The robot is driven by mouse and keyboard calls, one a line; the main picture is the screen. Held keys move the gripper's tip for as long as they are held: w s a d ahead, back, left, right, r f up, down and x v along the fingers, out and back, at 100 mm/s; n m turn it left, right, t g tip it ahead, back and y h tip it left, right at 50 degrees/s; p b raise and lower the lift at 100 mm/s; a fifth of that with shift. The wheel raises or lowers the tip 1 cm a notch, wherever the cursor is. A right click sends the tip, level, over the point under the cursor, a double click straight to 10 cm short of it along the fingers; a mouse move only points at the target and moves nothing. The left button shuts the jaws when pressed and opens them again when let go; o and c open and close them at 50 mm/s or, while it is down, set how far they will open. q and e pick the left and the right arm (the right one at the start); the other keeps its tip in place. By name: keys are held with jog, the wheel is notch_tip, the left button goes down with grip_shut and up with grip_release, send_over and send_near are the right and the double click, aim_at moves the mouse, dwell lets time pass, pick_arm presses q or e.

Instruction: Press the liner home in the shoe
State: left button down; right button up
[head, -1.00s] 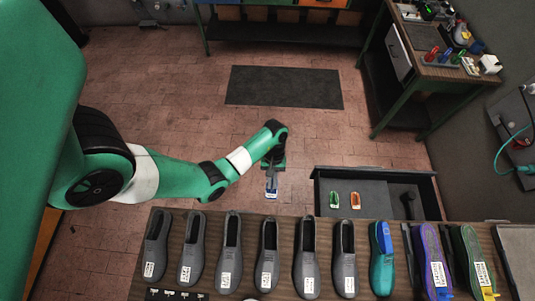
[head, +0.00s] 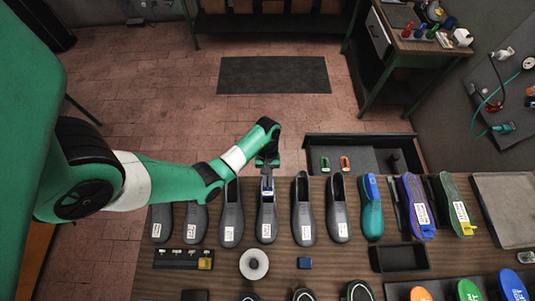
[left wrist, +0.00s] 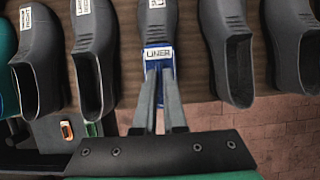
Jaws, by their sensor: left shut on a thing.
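My left gripper (head: 267,178) is shut on a blue liner with a white label reading "LINER" (left wrist: 158,54). The liner is at the opening of a grey shoe (head: 267,218) in the middle of the row. In the left wrist view this shoe (left wrist: 157,22) lies straight beyond the fingers, with the liner's labelled end at its opening. How deep the liner sits is hidden by the fingers and the shoe. My right gripper is in neither view.
More grey shoes stand close on both sides, such as one at left (head: 231,222) and one at right (head: 304,218). A teal shoe (head: 371,220) is further right. A white disc (head: 254,264), a blue block (head: 305,263) and a black tray (head: 398,257) lie nearer.

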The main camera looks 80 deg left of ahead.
aim_at(267, 188)
pick_arm(q)
jog(key=shift+f+b, duration=3.9)
jog(key=shift+f, duration=0.35)
jog(key=c, duration=0.9)
grip_release()
jog(key=shift+d+r, duration=0.1)
jog(key=shift+r, duration=0.05)
notch_tip(267, 188, up, 9)
jog(key=p, duration=0.9)
